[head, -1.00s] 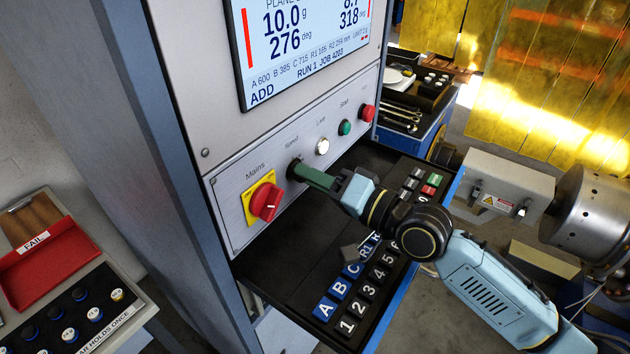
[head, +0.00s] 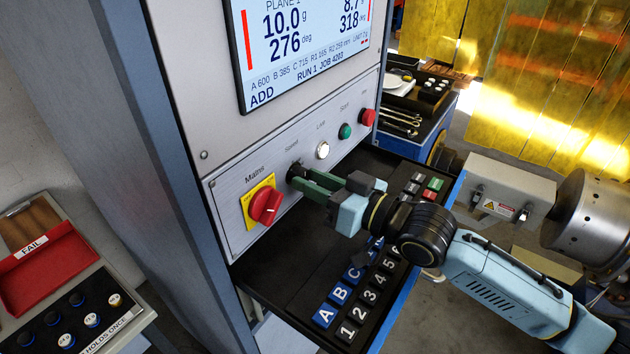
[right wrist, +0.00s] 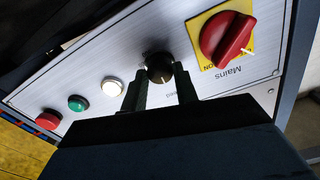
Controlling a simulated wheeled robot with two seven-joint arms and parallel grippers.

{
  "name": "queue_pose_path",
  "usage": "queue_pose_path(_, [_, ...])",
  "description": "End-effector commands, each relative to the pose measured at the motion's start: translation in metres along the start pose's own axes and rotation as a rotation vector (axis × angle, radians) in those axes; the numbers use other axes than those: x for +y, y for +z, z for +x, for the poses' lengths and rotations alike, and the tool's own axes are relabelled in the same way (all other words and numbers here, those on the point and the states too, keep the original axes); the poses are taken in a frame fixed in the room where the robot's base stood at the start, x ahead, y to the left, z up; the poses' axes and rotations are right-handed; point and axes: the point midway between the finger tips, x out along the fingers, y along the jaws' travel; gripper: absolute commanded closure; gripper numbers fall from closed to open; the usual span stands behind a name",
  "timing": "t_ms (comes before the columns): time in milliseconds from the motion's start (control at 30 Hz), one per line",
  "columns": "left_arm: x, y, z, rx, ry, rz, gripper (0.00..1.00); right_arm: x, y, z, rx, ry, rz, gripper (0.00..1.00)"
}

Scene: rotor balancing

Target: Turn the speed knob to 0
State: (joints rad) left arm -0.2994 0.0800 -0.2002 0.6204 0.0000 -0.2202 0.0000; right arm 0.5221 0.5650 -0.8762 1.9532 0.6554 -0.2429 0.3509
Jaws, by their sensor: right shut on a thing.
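The black speed knob (right wrist: 159,69) is on the panel between the red Mains switch and the white lamp button. In the head view the knob (head: 294,171) is small and partly hidden by my right gripper. My right gripper (head: 299,174) has its green fingers at the knob, one on each side, and is shut on it. In the right wrist view the fingertips of this gripper (right wrist: 158,78) flank the knob. A pale line shows on the knob, but I cannot read its setting. My left gripper is not in view.
The red Mains switch (head: 265,206) on its yellow plate is close to the knob. The white button (head: 322,150), green button (head: 345,131) and red button (head: 367,117) line the panel. A keyboard shelf (head: 300,270) juts out below. The display (head: 300,50) is above.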

Motion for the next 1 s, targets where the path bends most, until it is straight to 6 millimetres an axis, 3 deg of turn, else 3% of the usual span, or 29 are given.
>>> queue_pose_path(633, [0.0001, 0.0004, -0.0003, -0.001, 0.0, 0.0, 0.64, 0.0003, -0.0008, 0.0, 0.002, 0.001, -0.056, 0.93])
queue_pose_path(667, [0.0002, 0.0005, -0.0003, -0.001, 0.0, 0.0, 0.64, 0.0003, -0.0008, 0.0, 0.002, 0.0, -0.056, 0.69])
queue_pose_path(800, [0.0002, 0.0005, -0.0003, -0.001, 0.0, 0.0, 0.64, 0.0002, -0.0007, 0.0, 0.001, 0.0, -0.054, 0.51])
queue_pose_path(1000, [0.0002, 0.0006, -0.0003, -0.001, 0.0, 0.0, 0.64, 0.0001, -0.0004, 0.0001, 0.001, 0.0, -0.053, 0.49])
